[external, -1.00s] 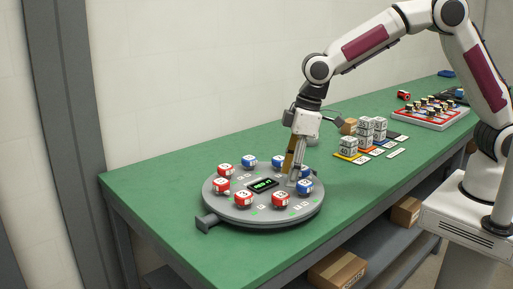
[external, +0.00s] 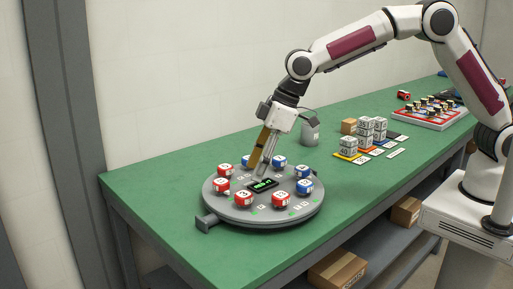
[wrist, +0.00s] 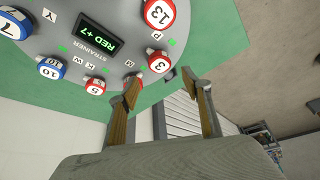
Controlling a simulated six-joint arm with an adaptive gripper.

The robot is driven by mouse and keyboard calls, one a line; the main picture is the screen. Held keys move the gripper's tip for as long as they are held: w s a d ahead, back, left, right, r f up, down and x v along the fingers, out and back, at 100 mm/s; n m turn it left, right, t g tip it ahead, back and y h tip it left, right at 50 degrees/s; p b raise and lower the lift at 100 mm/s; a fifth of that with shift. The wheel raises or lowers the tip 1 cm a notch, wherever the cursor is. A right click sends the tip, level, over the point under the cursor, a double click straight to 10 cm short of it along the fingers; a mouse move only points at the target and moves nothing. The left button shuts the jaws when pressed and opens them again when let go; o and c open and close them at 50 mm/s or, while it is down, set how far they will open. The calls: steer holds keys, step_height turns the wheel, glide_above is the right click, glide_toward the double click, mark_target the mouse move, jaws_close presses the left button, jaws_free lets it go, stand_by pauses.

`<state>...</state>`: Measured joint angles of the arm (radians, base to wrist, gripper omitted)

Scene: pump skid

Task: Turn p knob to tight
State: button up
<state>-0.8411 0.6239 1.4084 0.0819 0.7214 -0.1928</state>
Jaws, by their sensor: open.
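A round grey plate (external: 262,211) on the green bench carries red and blue numbered knobs around a small display (external: 263,184). In the wrist view the display (wrist: 96,38) reads "RED +7". A printed P (wrist: 172,41) lies between a red knob numbered 13 (wrist: 160,14) and another red knob (wrist: 159,61); which one it names I cannot tell. My gripper (external: 258,169) is open and empty over the plate's far side, pointing down at a tilt. In the wrist view my gripper (wrist: 162,78) has its fingertips apart, just below the second red knob.
A grey can (external: 310,128) stands behind the plate. The green bench (external: 150,187) is clear left of the plate.

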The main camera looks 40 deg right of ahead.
mark_target(244, 194)
steer(key=shift+x, duration=3.8)
steer(key=c, duration=1.1)
